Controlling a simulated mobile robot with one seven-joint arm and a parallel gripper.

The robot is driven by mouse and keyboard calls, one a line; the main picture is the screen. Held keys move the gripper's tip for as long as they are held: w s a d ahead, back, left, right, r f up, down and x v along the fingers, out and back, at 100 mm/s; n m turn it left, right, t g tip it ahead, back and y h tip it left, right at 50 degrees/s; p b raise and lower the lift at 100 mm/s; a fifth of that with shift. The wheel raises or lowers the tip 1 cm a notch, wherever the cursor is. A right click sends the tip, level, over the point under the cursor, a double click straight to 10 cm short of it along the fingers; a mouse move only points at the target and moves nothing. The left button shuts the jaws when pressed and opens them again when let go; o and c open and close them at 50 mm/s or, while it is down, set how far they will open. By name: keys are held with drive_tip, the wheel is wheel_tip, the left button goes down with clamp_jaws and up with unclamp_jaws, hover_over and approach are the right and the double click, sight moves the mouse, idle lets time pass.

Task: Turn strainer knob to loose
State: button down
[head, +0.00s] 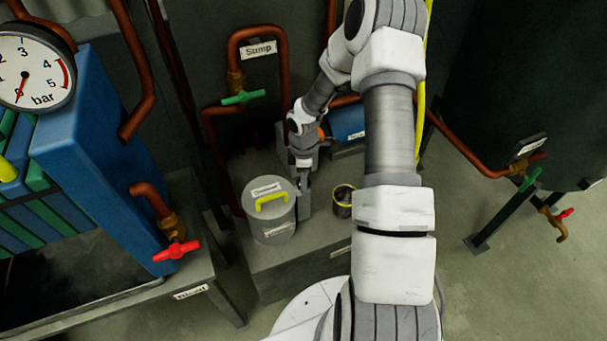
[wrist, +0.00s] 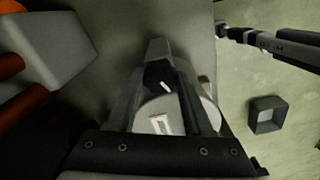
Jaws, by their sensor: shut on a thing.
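The black strainer knob (wrist: 158,75) with a white pointer line shows in the wrist view. It sits between the two fingers of my gripper (wrist: 160,88), which is shut on it. The pointer slants toward the upper left to lower right. In the head view my gripper (head: 304,184) reaches down beside the grey canister with a yellow handle (head: 268,222), and the knob is hidden there. A pale round body with a white label (wrist: 175,112) shows behind the fingers in the wrist view.
A blue motor (head: 347,122) and copper pipes (head: 283,60) with a green valve handle (head: 243,97) lie behind. A red valve handle (head: 177,251) is at the left.

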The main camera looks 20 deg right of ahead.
drive_tip(key=n+p, duration=0.2)
drive_tip(key=n, duration=0.1)
drive_tip(key=n+p, duration=0.2)
drive_tip(key=n, duration=0.1)
drive_tip(key=shift+r+n, duration=0.2)
drive_tip(key=shift+n, duration=0.1)
drive_tip(key=n+p, duration=0.2)
drive_tip(key=n, duration=0.2)
drive_tip(key=shift+f+n+p, duration=0.1)
drive_tip(key=shift+n+p, duration=0.2)
drive_tip(key=shift+n, duration=0.1)
drive_tip(key=c, duration=0.6)
unclamp_jaws()
wheel_tip(320, 180, up, 17)
drive_tip(key=p, duration=0.4)
